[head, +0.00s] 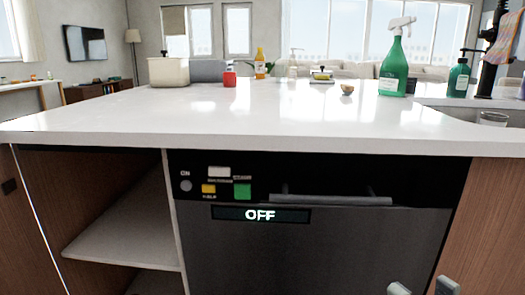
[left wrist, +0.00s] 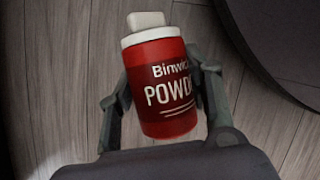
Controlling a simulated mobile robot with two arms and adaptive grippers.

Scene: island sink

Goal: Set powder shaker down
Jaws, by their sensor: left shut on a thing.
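The powder shaker (left wrist: 162,85) is red with a white rim, a white cap and the word "POWD" partly showing. In the left wrist view it sits between the two fingers of my left gripper (left wrist: 162,88), which is shut on it. Wooden floor lies behind it there. Neither the shaker nor my left gripper shows in the head view. My right gripper (head: 423,288) shows only as two grey fingertips at the bottom right of the head view. They are apart with nothing visible between them.
The white island counter (head: 230,118) has a broad clear front. A cream container (head: 168,72), red cup (head: 229,79), yellow bottle (head: 260,66), small bowl (head: 347,89) and green spray bottle (head: 394,68) stand farther back. The sink (head: 440,114) is at right. A dishwasher (head: 320,245) and open shelf (head: 125,235) are below.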

